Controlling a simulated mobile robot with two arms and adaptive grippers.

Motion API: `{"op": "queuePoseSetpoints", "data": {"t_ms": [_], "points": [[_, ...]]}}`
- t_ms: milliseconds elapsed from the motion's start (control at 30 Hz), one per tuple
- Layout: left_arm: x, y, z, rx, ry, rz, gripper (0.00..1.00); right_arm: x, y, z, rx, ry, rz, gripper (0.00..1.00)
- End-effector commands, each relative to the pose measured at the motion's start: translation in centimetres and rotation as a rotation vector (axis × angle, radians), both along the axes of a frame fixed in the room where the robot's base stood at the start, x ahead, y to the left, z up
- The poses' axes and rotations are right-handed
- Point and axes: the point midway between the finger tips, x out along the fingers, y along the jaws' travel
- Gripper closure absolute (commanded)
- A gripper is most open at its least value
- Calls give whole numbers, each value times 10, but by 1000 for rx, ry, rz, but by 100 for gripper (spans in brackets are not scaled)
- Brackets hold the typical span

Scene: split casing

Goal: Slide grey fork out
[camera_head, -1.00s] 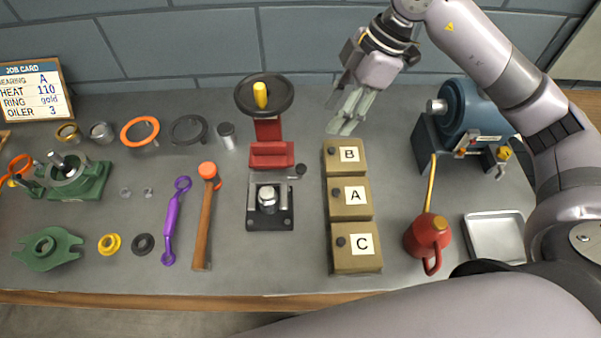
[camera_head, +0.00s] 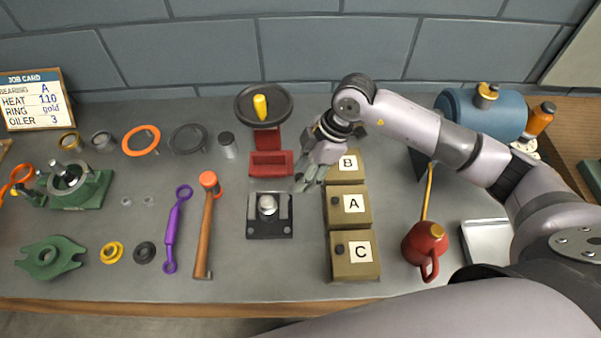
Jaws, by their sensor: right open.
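The grey fork (camera_head: 283,202) lies on the black base plate of the red press, with its arms on either side of a silver domed piece (camera_head: 267,205). Its outline is small and partly hard to make out. My right gripper (camera_head: 303,183) is open and empty, just right of the press, by the fork's back right corner. It hides the spot with the small black knob. I cannot tell whether the fingers touch anything. My left gripper is not in view.
Tan boxes B (camera_head: 346,163), A (camera_head: 347,204) and C (camera_head: 352,255) stand close to the right. A hammer (camera_head: 205,225) lies left. The bench in front of the press is clear.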

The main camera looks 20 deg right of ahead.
Motion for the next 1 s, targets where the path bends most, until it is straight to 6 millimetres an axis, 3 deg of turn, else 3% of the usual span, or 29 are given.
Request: {"op": "queuePoseSetpoints", "data": {"t_ms": [200,500,1000], "points": [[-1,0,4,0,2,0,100,1,7,-18,-1,1,-1,59],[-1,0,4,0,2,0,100,1,8,-21,-1,1,-1,59],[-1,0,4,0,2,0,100,1,8,-20,-1,0,-1,91]]}}
